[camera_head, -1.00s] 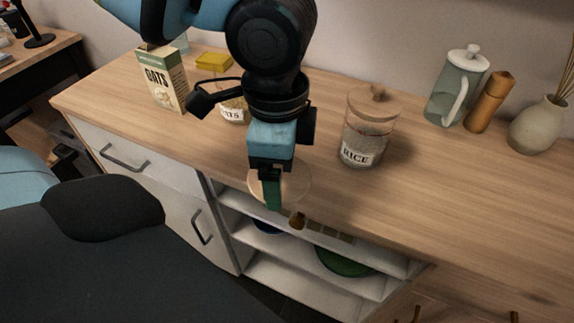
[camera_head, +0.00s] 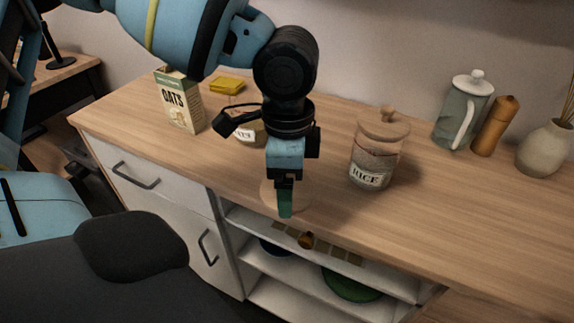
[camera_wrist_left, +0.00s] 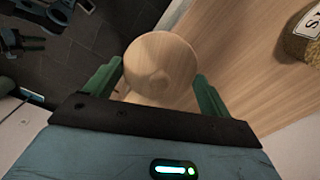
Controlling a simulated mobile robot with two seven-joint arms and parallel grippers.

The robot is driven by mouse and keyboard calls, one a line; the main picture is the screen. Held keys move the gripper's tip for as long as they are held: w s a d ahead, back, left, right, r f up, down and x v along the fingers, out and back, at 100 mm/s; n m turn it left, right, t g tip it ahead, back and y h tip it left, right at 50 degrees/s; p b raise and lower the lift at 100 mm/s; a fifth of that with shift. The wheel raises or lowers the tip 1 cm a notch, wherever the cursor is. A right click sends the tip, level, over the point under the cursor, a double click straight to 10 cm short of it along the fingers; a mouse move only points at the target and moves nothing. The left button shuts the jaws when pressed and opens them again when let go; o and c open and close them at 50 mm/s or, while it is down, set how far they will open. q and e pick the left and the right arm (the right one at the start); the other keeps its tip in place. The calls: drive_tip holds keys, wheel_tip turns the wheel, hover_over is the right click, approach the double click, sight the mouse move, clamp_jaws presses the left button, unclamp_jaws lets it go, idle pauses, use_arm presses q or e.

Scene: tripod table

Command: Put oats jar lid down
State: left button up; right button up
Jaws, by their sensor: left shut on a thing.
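The oats jar lid (camera_wrist_left: 160,62) is a round pale wooden disc with a knob, between the two green fingers of my left gripper (camera_wrist_left: 157,88) in the left wrist view. In the head view the lid (camera_head: 268,194) shows as a pale disc partly hidden by my left gripper (camera_head: 285,207), near the counter's front edge. The gripper is shut on the lid, pointing down. I cannot tell whether the lid touches the counter. The oats jar (camera_head: 245,134) stands behind my left arm, mostly hidden. My right gripper is not in view.
The rice jar (camera_head: 377,155), with a wooden lid, stands right of the gripper. An oats box (camera_head: 178,103) and a yellow item (camera_head: 228,85) stand at the back left. The counter's front right is clear.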

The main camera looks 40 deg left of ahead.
use_arm(q)
drive_tip(key=w+a, duration=0.4)
drive_tip(key=w, duration=0.1)
drive_tip(key=shift+w+a+f, duration=0.1)
drive_tip(key=shift+a+f, duration=0.2)
wheel_tip(320, 180, down, 3)
drive_tip(key=shift+a+f, duration=0.1)
drive_tip(key=shift+f, duration=0.05)
drive_tip(key=shift+w+f, duration=0.1)
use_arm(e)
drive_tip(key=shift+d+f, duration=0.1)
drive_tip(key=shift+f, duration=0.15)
use_arm(q)
drive_tip(key=shift+f, duration=0.2)
drive_tip(key=o, duration=0.9)
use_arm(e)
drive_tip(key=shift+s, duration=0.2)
use_arm(q)
wheel_tip(320, 180, up, 12)
drive_tip(key=shift+r+p, duration=0.2)
drive_tip(key=shift+p, duration=0.4)
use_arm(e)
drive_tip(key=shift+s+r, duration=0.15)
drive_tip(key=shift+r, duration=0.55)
